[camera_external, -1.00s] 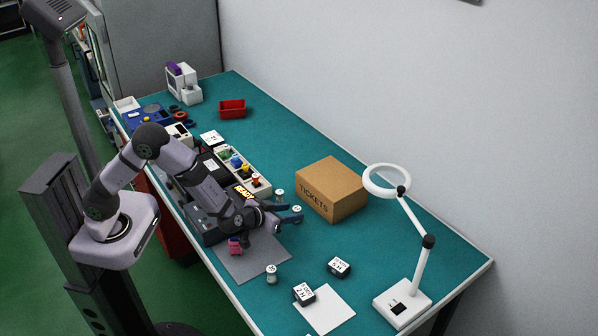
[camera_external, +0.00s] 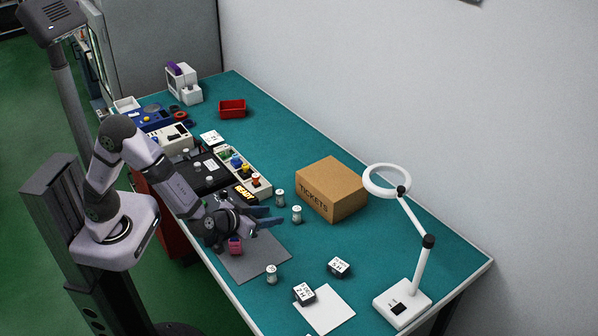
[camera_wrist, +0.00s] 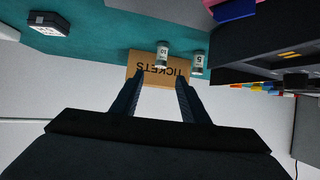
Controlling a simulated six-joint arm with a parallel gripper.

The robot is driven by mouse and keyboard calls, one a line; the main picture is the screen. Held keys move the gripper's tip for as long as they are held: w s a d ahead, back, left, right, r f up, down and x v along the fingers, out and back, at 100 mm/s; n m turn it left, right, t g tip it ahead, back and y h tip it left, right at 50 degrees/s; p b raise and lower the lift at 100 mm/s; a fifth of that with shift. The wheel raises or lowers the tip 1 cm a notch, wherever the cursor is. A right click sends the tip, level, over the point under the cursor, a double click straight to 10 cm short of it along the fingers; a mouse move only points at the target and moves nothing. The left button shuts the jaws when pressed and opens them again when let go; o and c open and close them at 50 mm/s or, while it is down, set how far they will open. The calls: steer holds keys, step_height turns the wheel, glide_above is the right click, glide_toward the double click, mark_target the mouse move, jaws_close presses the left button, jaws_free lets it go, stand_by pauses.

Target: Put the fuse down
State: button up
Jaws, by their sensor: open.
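Small white cylinders with grey ends, which look like the fuses, stand upright on the teal bench. One fuse (camera_external: 297,214) stands just beyond my fingertips, left of the tickets box, and another fuse (camera_external: 280,196) stands slightly behind it. A third fuse (camera_external: 271,273) stands at the edge of the grey mat. My gripper (camera_external: 274,216) is open and empty, held low and apart from the fuses. In the wrist view two fuses, marked 10 (camera_wrist: 162,54) and 5 (camera_wrist: 198,64), show upside down beyond the open fingers (camera_wrist: 160,80).
The cardboard tickets box (camera_external: 323,194) stands right of the fuses. A black unit with a lit READY display (camera_external: 244,193) and a panel of coloured knobs lie behind my gripper. A pink block (camera_external: 235,246) is on the grey mat (camera_external: 258,261). Dark labelled blocks (camera_external: 339,267) and a magnifier lamp (camera_external: 402,303) stand at right.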

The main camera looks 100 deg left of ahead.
steer(key=d+m+h, duration=0.2)
steer(key=d+h, duration=0.1)
steer(key=d, duration=0.1)
steer(key=d+f+m+t+h, duration=0.1)
steer(key=d+m+h, duration=0.1)
steer(key=d, duration=0.3)
steer(key=d+m+h, duration=0.1)
steer(key=d+h, duration=0.2)
steer(key=d, duration=0.1)
steer(key=shift+d+f+m+t+h, duration=0.25)
steer(key=shift+f+m+t+h, duration=0.05)
steer(key=shift+f+m, duration=0.1)
steer(key=s+d, duration=0.1)
steer(key=s+d+f+m+g+h, duration=0.1)
steer(key=shift+s+d, duration=0.15)
steer(key=shift+s, duration=0.2)
steer(key=s+a+f+m+g, duration=0.1)
steer(key=s+g, duration=0.3)
steer(key=s, duration=0.6)
steer(key=s+f+m+g, duration=0.1)
steer(key=s+m+g, duration=0.2)
steer(key=s, duration=0.7)
steer(key=shift+s+a+f+g, duration=0.35)
steer(key=shift+f+g, duration=0.05)
steer(key=shift+r, duration=0.1)
steer(key=shift+r+p, duration=0.65)
steer(key=shift+p, duration=0.1)
